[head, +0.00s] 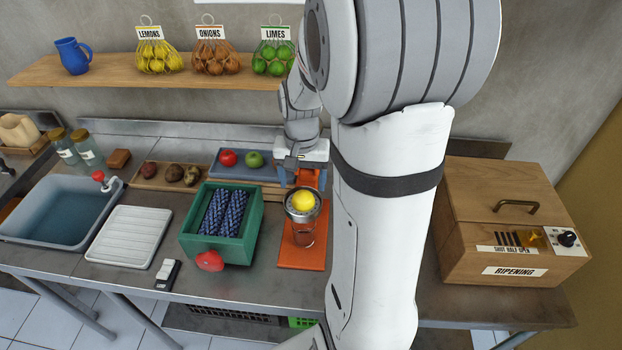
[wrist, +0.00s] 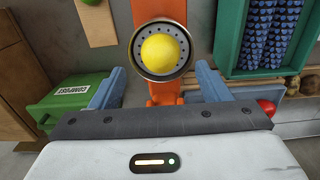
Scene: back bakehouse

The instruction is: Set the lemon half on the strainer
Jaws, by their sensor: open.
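The lemon half (head: 303,200) is a yellow dome, round side up, resting within the rim of the strainer (head: 290,209). Its cut face is hidden. The strainer is a round metal dish with holes, sitting above a clear glass (head: 303,235) on an orange stand (head: 290,258). In the wrist view the lemon half (wrist: 160,53) sits near the middle of the strainer (wrist: 144,64), with perforated metal showing around it. My gripper (wrist: 158,84) is open and empty, its two blue fingers apart on either side below the strainer in that picture. In the head view my gripper is just behind the strainer.
A green crate (head: 188,240) with blue patterned items stands left of the stand, a red thing at its front. A blue tray (head: 223,173) with a red and a green fruit lies behind. A wooden ripening box (head: 515,225) stands right. My arm hides the middle right.

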